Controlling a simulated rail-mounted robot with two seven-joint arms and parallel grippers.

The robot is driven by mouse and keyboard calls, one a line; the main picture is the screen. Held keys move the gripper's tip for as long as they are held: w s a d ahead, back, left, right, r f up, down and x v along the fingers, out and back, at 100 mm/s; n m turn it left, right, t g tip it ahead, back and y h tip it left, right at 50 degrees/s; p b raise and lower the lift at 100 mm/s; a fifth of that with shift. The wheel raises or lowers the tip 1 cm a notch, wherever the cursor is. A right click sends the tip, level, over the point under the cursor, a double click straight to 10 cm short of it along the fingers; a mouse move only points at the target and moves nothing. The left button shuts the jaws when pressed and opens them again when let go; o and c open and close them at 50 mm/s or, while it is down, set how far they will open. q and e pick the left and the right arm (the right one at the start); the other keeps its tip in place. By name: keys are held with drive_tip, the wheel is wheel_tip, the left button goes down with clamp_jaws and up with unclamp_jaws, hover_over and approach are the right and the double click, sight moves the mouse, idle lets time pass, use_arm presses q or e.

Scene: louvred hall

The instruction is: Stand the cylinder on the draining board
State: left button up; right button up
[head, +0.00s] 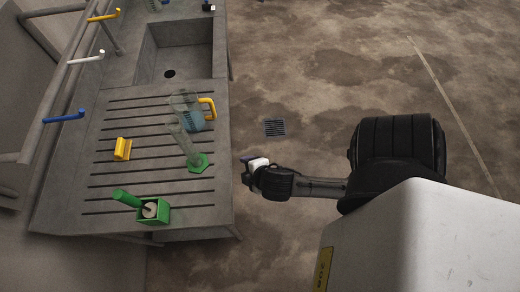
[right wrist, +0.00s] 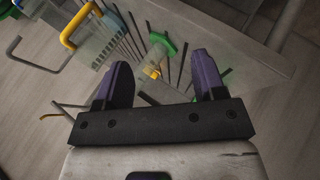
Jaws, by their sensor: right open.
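The cylinder (head: 186,143) is a clear tube on a green six-sided foot, and it appears upright on the grooved grey draining board (head: 96,186). In the right wrist view its green foot (right wrist: 163,42) shows beyond the gap between my fingers, with the tube hard to make out. My right gripper (head: 246,168) is open and empty just off the board's right edge, level with the foot and apart from it. Its two purple fingers (right wrist: 162,66) are spread wide in the right wrist view. My left gripper is out of view.
A clear jug with a yellow handle (head: 208,106) stands close behind the cylinder. The sink (head: 187,50) lies beyond.

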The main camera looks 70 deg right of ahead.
drive_tip(key=s+a+m+g+y, duration=0.4)
drive_tip(key=s+a+m, duration=0.1)
drive_tip(key=a, duration=0.3)
drive_tip(key=shift+s+f, duration=0.4)
drive_tip(key=shift+s, duration=0.2)
idle(0.4)
